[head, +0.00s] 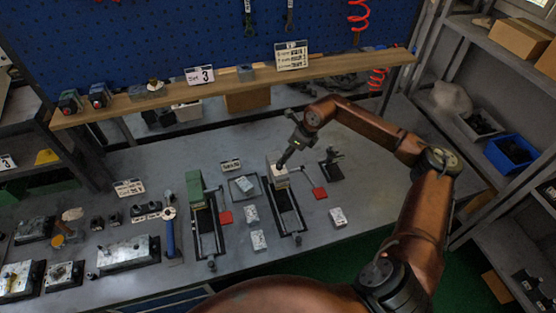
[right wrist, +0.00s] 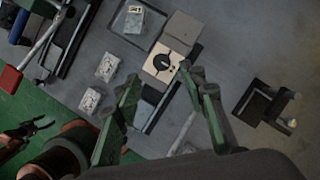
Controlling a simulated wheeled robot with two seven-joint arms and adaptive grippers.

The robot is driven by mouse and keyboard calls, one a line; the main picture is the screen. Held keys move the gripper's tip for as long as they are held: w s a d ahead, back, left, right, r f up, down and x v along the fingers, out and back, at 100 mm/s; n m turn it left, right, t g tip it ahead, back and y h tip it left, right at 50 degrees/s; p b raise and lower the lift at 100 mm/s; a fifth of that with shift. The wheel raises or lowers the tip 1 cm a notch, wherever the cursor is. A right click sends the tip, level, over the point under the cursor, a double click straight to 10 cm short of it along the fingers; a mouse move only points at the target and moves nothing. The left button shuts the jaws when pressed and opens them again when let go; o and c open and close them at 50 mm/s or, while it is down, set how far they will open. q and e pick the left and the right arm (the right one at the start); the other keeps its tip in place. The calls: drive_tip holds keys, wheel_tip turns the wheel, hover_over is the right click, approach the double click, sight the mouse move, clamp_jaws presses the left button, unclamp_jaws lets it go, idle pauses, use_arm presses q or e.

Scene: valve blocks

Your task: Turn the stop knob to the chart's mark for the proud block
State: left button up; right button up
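The stop knob (right wrist: 162,62) is a dark round dial with a pointer on a pale square face. In the head view its pale block (head: 277,178) stands at the far end of the right slide fixture (head: 288,208), and my gripper partly covers it. My right gripper (right wrist: 158,76) is open, its fingers apart, with the knob between or just beyond the tips; contact is unclear. It also shows in the head view (head: 284,163). A chart card (head: 292,56) stands on the shelf; its lines are too small to read. Which block is proud cannot be told.
A second slide fixture (head: 207,230) with a green block (head: 194,188) stands to the left. Small pale blocks (head: 251,215) lie around a tray (head: 244,187). A dark stand (head: 331,166) is to the right. A dark claw shape (right wrist: 32,130) may be my left gripper.

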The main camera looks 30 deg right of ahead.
sight(279, 167)
drive_tip(key=p+x, duration=0.1)
drive_tip(key=x, duration=0.6)
drive_tip(key=shift+d+f, duration=0.1)
drive_tip(key=shift+f, duration=0.25)
clamp_jaws()
